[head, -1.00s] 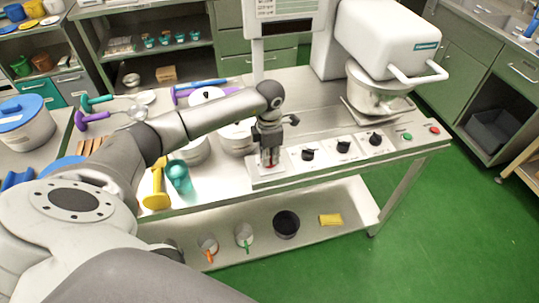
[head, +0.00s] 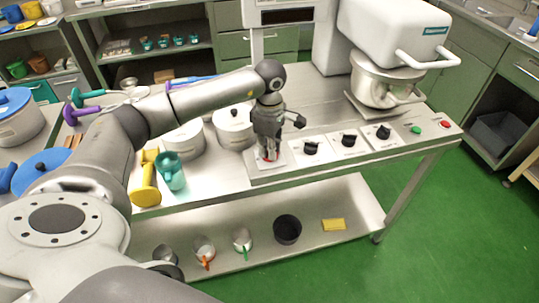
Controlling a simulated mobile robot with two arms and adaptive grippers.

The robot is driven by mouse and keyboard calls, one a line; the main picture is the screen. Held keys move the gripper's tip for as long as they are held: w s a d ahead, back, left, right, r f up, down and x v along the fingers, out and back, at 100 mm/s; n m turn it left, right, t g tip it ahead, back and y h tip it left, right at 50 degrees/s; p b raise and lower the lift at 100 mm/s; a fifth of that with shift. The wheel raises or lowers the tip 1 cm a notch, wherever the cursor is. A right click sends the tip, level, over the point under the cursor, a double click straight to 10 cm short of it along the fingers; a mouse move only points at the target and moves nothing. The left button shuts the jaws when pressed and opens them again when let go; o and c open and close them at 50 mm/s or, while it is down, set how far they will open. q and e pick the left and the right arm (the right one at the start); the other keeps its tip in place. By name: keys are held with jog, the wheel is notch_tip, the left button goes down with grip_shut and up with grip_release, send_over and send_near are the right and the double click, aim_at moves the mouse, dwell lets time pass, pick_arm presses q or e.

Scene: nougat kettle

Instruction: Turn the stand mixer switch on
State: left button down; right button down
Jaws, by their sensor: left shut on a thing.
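The white stand mixer (head: 394,35) stands at the right end of the steel table, with its steel bowl (head: 382,82) below its head. A row of controls runs along the table's front edge. My left gripper (head: 268,154) points down at the leftmost control panel (head: 262,171) and is shut on the switch there. Only a bit of red shows at the fingertips; the fingers hide most of the switch, so its setting cannot be told. My right gripper is not in view.
Right of my gripper are black knobs (head: 311,147), a green button (head: 416,130) and a red button (head: 444,124). A lidded pot (head: 233,127) stands close behind left. Green floor in front is clear.

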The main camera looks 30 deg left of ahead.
pick_arm(q)
jog(key=m+b, duration=0.4)
jog(key=m, duration=0.1)
jog(key=shift+f+m, duration=0.1)
jog(key=shift+m, duration=0.2)
jog(key=shift+m+b, duration=1.05)
jog(key=shift+m, duration=0.95)
jog(key=shift+r, duration=0.2)
jog(key=c, duration=1.5)
grip_release()
